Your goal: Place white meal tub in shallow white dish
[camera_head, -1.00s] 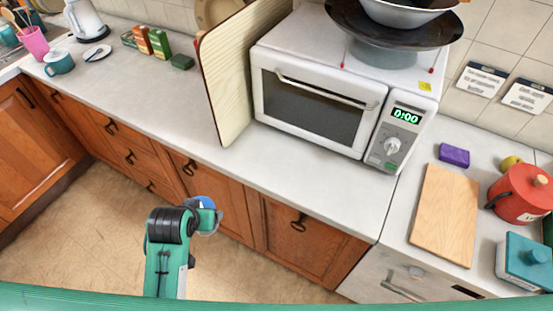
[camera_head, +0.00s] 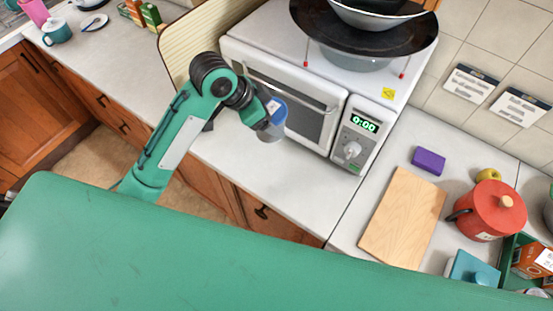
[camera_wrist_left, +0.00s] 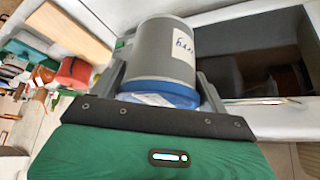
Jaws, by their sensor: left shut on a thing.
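My left gripper (camera_head: 263,121) is shut on a tub (camera_head: 271,133) in front of the microwave, above the counter edge. In the left wrist view the tub (camera_wrist_left: 160,52) looks like a grey cylinder with a blue end and a white label with partly readable writing. It sits between the two fingers of my left gripper (camera_wrist_left: 165,82), blue end towards the palm. It looks grey and blue rather than white, and the fingers hide part of its sides. I cannot make out a shallow white dish in either view. My right gripper is not in view.
The white microwave (camera_head: 290,75) has its door shut and carries a dark wok (camera_head: 305,30) with bowls. A wooden board (camera_head: 403,215), purple block (camera_head: 429,160), and red pot (camera_head: 490,209) are to the right. Counter in front of the microwave (camera_head: 220,150) is clear.

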